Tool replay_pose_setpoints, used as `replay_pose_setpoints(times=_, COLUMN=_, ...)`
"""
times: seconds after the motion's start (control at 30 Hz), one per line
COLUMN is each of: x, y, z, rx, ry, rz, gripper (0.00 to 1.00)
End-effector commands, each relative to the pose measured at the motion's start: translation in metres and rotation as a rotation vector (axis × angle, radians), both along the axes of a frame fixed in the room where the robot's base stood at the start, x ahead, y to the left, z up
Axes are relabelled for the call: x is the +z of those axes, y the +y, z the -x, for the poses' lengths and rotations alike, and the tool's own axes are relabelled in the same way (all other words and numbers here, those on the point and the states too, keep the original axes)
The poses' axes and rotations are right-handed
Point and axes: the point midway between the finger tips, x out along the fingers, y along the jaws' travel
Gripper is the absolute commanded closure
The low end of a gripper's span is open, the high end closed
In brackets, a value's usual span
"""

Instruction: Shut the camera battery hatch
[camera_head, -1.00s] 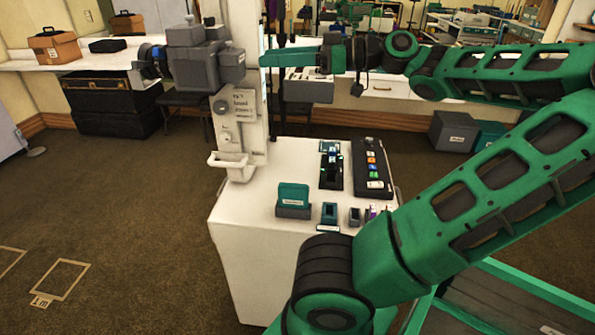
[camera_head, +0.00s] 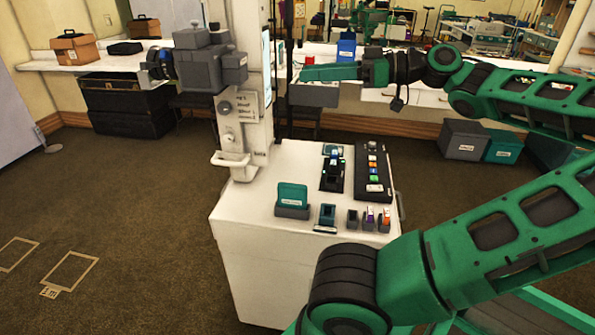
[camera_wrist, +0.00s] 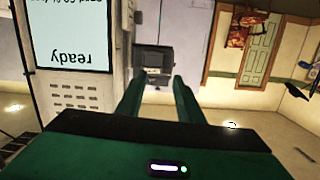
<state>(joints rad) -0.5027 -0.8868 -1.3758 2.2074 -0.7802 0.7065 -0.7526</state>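A grey camera (camera_head: 205,62) with a lens on its left is mounted by a white column (camera_head: 258,110) in the head view. A grey block (camera_head: 235,68) sticks out at its right end. I cannot tell which part is the battery hatch or how far it stands open. My gripper (camera_head: 304,73) points left toward the camera, right of the column and apart from it. In the wrist view my two green fingers (camera_wrist: 158,98) are spread and empty. Beyond them a grey box with a dark face (camera_wrist: 154,58), seemingly the camera, shows between the tips.
The column's "ready" screen (camera_wrist: 72,35) is upside down in the wrist view, close on the left. A white cabinet (camera_head: 250,225) below bears a teal-and-grey holder (camera_head: 292,200), a button panel (camera_head: 373,172) and small blocks. Carpet at left is mostly free.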

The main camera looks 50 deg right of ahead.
Motion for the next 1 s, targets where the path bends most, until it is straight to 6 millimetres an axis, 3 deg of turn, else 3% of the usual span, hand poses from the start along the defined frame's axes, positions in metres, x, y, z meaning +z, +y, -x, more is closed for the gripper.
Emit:
replay_pose_setpoints(times=0.2, x=-0.015, y=0.036, z=-0.001, rx=-0.021, ry=0.176, rz=0.016, gripper=0.67)
replay_pose_setpoints(times=0.5, x=-0.049, y=0.072, z=0.004, rx=-0.095, ry=0.437, rz=0.029, gripper=0.67)
replay_pose_setpoints(times=1.0, x=-0.122, y=0.107, z=0.027, rx=-0.302, ry=0.870, rz=0.039, gripper=0.67)
